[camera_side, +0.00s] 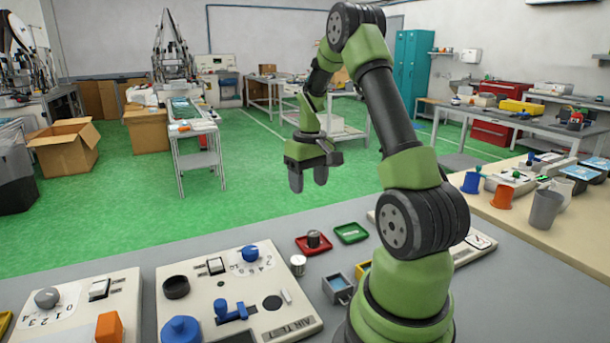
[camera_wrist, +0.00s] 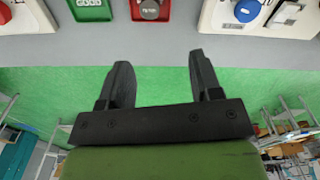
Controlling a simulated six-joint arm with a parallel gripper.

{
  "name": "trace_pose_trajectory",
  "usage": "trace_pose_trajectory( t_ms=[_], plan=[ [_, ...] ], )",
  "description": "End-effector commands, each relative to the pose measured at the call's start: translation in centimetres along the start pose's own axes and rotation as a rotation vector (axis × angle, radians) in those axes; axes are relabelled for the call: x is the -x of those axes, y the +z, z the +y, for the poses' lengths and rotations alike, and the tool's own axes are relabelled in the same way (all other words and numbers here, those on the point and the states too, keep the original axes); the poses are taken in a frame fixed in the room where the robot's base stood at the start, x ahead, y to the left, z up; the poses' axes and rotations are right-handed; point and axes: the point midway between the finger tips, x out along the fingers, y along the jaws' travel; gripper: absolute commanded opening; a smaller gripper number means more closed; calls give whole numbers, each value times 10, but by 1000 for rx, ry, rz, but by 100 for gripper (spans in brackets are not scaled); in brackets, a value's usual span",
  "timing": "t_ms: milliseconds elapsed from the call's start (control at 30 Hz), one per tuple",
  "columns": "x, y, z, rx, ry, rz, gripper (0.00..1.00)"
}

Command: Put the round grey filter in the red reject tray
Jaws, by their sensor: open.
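A round grey filter-like piece (camera_side: 313,238) with dark sides sits in the red tray (camera_side: 302,247). In the wrist view the round grey top (camera_wrist: 150,9) shows inside the red tray (camera_wrist: 136,15) at the top edge, partly cut off. A second, silver-grey cylinder (camera_side: 298,265) stands on the bench in front of the red tray; I cannot tell which of the two the task names. My gripper (camera_side: 308,181) is open and empty, held up above and behind the tray, apart from it. Its two fingers (camera_wrist: 159,62) are spread in the wrist view.
A green tray (camera_side: 350,233) lies beside the red one, to its right. A small grey open box (camera_side: 339,289) stands near my base. A cream test panel (camera_side: 233,275) with knobs and a blue lever is at the left. Bare grey bench (camera_side: 270,230) lies around the trays.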

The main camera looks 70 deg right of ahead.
Motion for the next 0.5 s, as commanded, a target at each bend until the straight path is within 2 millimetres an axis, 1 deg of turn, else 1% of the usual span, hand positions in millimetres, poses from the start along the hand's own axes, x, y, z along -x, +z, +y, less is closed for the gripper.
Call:
trace_pose_trajectory(
  t_ms=[33,67,133,167,200,233,267,300,367,400,467,500],
  plan=[
    [17,0,-16,16,1,33,59],
    [27,1,-28,24,-1,54,59],
    [54,8,-58,43,-12,110,59],
    [66,13,-72,53,-21,136,59],
    [80,22,-90,64,-35,171,59],
    [91,30,-102,74,-48,196,59],
    [100,38,-114,82,-62,221,59],
    [112,52,-129,93,-85,251,59],
    [127,73,-149,112,-123,296,59],
    [136,88,-160,123,-153,325,59],
    [146,113,-174,142,-201,361,59],
    [151,129,-181,153,-234,382,59]
  ],
)
